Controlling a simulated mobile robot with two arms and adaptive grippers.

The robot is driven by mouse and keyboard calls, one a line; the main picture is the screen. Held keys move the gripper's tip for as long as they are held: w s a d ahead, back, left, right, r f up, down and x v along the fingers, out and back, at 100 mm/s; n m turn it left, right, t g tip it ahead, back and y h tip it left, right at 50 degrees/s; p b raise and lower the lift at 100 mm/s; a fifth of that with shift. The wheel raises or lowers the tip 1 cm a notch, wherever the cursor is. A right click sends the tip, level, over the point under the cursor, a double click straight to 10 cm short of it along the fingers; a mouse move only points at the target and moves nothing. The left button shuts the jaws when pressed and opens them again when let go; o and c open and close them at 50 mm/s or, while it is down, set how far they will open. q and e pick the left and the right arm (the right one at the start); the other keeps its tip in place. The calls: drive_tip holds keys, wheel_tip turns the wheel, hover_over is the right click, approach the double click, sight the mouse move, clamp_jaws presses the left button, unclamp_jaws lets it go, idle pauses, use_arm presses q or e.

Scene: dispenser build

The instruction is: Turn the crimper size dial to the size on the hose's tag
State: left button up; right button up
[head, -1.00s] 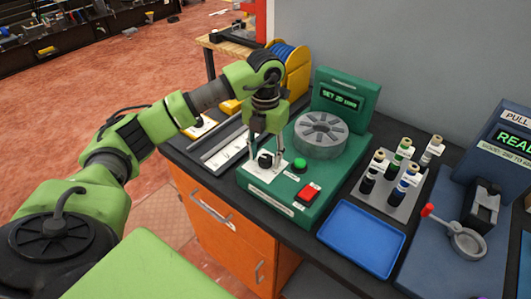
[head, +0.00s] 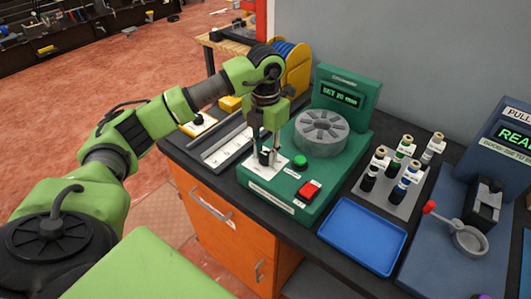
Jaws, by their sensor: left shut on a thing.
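The green crimper (head: 328,190) stands on the dark bench top, with a grey ring-shaped die head (head: 322,128) on it. Its screen (head: 339,94) shows green text that looks like "SET 20 mm". The black size dial (head: 265,157) sits on a white plate at the crimper's front left. My left gripper (head: 268,158) points down over the plate and is shut on the dial, with its fingers on either side of it. The dial is partly hidden by the fingers. No hose tag can be read in this view. My right gripper is not in view.
A green button (head: 300,162) and a red switch (head: 309,191) are close to the right of the dial. A blue tray (head: 362,236), a rack of fittings (head: 392,190) and a blue pull tester (head: 440,240) stand further right. A blue hose reel (head: 290,58) is behind.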

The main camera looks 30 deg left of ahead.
use_arm(q)
drive_tip(key=m+b, duration=0.1)
drive_tip(key=m, duration=0.2)
drive_tip(key=shift+m, duration=0.3)
drive_tip(key=m+b, duration=0.1)
drive_tip(key=m, duration=0.2)
drive_tip(key=shift+m+b, duration=0.3)
drive_tip(key=shift+b, duration=0.05)
drive_tip(key=m+b, duration=0.1)
drive_tip(key=m, duration=0.5)
drive_tip(key=shift+b, duration=0.4)
drive_tip(key=m, duration=0.4)
drive_tip(key=shift+b, duration=0.4)
drive_tip(key=m, duration=0.3)
drive_tip(key=shift+m+b, duration=0.3)
drive_tip(key=shift+b, duration=0.05)
drive_tip(key=m, duration=0.3)
drive_tip(key=shift+m, duration=0.3)
drive_tip(key=shift+m+b, duration=0.45)
drive_tip(key=shift+m, duration=1.15)
drive_tip(key=o, duration=1.1)
